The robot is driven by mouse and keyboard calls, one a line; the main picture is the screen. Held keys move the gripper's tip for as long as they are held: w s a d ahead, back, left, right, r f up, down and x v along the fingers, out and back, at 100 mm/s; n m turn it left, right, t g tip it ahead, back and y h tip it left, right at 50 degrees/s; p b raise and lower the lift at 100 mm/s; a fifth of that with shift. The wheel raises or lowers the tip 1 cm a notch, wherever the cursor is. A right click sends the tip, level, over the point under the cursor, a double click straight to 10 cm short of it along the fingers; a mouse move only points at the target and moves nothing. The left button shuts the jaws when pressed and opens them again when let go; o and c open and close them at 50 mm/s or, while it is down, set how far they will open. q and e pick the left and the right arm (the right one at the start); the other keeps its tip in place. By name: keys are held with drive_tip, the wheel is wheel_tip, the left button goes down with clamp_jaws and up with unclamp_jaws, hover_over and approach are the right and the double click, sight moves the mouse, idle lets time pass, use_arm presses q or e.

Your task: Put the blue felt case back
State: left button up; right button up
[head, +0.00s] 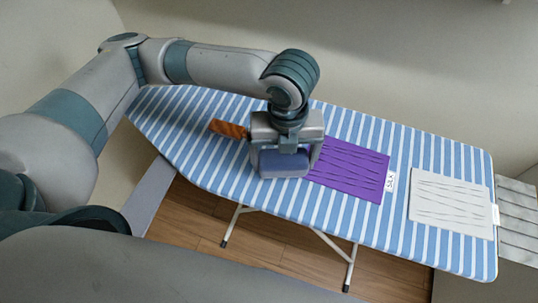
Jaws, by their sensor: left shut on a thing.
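My left gripper (287,150) points down over the near-middle part of the striped ironing board (210,170). It is shut on the blue felt case (285,164), a dull blue block that shows below and between the fingers. The gripper hides part of the case, and I cannot tell whether the case touches the board. My right gripper is not in view.
An orange-brown object (228,129) lies left of the gripper.

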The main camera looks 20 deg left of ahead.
sight(271, 152)
use_arm(q)
drive_tip(key=a, duration=0.1)
drive_tip(key=w+a+f, duration=0.1)
drive_tip(key=w+a+f+p, duration=0.1)
drive_tip(key=shift+w+a+f, duration=0.25)
drive_tip(key=shift+a, duration=0.05)
drive_tip(key=shift+w+a+f, duration=0.25)
drive_tip(key=shift+a+f, duration=0.05)
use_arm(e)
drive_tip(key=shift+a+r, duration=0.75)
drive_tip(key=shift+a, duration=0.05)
use_arm(q)
drive_tip(key=shift+f, duration=0.3)
wheel_tip(271, 152, down, 3)
drive_tip(key=shift+r+p, duration=0.1)
drive_tip(key=shift+p, duration=0.7)
drive_tip(key=shift+f, duration=0.35)
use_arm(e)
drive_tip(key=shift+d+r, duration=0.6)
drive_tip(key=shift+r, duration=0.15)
